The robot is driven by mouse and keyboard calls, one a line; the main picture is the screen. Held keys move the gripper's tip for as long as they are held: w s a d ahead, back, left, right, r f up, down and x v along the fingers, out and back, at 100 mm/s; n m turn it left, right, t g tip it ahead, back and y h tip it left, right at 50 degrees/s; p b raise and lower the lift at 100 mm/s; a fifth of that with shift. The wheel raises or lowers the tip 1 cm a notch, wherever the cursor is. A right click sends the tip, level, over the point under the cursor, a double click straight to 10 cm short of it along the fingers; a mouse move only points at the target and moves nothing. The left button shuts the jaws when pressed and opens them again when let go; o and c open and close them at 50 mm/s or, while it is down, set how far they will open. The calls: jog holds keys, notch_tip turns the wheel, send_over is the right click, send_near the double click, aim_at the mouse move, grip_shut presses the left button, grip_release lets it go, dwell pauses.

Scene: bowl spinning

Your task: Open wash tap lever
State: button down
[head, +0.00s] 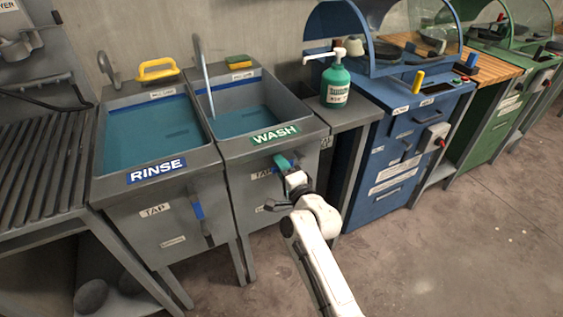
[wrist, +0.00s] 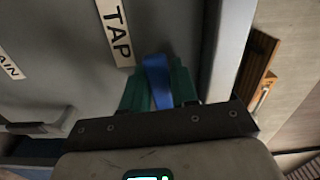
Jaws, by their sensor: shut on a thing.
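The wash sink (head: 245,150) stands in the middle of the head view, with a green WASH label (head: 274,134) on its front rim. My gripper (head: 283,161) is at its front panel, just right of the TAP label. In the wrist view, the green fingers of my gripper (wrist: 158,82) are shut on the blue wash tap lever (wrist: 157,75), one finger on each side. The white TAP label (wrist: 116,33) is just beyond, to the upper left. In the head view my gripper and arm hide the lever.
The rinse sink (head: 150,125) stands to the left, with its own blue lever (head: 198,211) on the front. A green soap bottle (head: 336,84) stands on the ledge to the right. A blue cabinet (head: 395,150) is beyond it. The floor (head: 450,240) at right is clear.

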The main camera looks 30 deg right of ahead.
jog(key=shift+r+m+p, duration=0.25)
jog(key=shift+m+p, duration=0.2)
jog(key=shift+m, duration=0.15)
jog(key=c, duration=1)
grip_release()
jog(key=shift+o, duration=0.2)
jog(key=s+p, duration=0.5)
jog(key=s, duration=0.5)
jog(key=shift+s, duration=0.4)
